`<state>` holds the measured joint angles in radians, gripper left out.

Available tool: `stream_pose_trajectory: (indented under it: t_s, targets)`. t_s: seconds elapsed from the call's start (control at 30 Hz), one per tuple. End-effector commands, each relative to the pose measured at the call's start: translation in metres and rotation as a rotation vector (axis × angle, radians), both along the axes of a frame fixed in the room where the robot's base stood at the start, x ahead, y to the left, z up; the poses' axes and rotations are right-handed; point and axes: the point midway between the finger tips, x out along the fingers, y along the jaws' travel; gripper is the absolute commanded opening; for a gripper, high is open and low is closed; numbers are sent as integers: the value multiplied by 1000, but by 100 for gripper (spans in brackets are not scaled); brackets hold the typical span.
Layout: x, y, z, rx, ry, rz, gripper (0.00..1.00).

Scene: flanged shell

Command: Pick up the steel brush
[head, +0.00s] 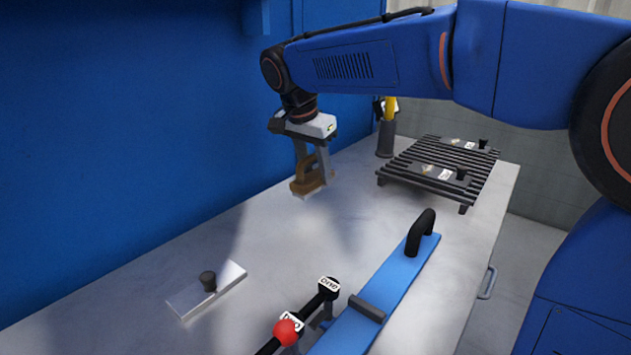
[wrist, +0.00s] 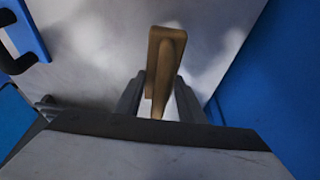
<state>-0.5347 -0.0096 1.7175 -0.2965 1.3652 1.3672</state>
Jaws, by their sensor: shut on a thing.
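The steel brush (head: 304,186) has a brown wooden body with a raised handle and a pale strip along its underside. My gripper (head: 313,172) points down and is shut on the brush's handle at the back left of the bench. In the wrist view the brush (wrist: 166,50) sits between the two grey fingers of my gripper (wrist: 159,100). The bristles are mostly hidden. I cannot tell whether the brush touches the bench or is slightly above it.
The grey bench (head: 240,225) is clear around the brush. A blue wall (head: 130,120) stands close behind. A black slatted rack (head: 430,172) and a dark holder (head: 386,140) are to the right. A metal plate with a knob (head: 230,278) and a blue bar with a handle (head: 400,270) lie nearer.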

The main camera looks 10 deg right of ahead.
Motion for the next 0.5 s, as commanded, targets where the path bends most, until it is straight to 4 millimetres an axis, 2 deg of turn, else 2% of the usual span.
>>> stream_pose_trajectory:
  t_s: [0.23, 0.5]
  targets:
    - [0, 0, 31, 1, -2, 0, 10]
    - [-22, -22, 30, 1, -1, -1, 10]
